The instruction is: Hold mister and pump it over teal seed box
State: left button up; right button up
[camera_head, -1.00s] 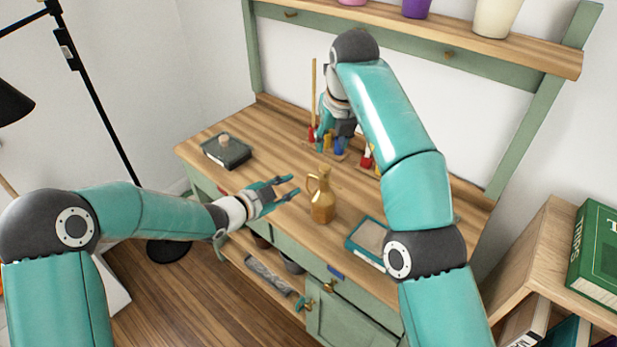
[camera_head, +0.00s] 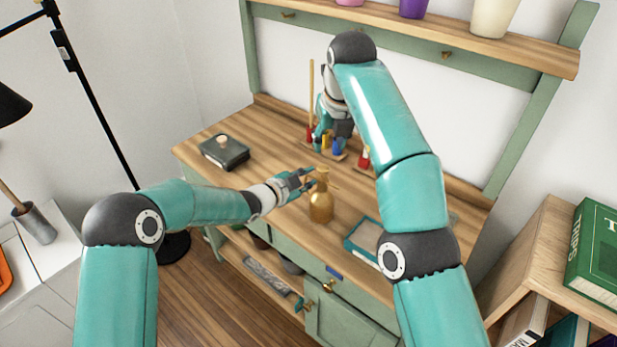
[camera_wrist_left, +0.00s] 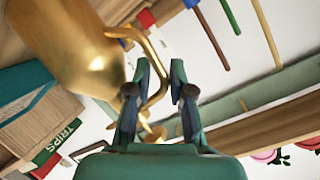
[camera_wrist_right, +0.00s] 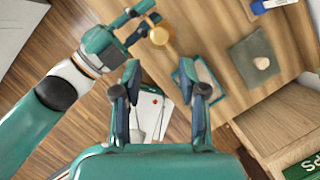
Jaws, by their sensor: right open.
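The mister (camera_head: 320,207), a brass bottle with a curved handle, stands upright on the wooden bench. My left gripper (camera_head: 304,180) is at the mister's upper part. In the left wrist view, its open fingers (camera_wrist_left: 159,70) have the brass handle between them; contact is not clear. The teal seed box (camera_head: 351,247) lies on the bench right of the mister, partly behind my right arm. It also shows in the right wrist view (camera_wrist_right: 215,76). My right gripper (camera_wrist_right: 165,82) is open and empty, above the back of the bench; its fingertips are partly hidden in the head view.
A dark box with a pale knob (camera_head: 224,152) lies at the bench's left. Small coloured items (camera_head: 337,147) and a thin upright stick (camera_head: 310,95) stand at the back. A shelf with pots (camera_head: 495,18) is above. A bookcase (camera_head: 545,240) stands at right.

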grip_shut()
dwell(0.3)
dwell(1.2)
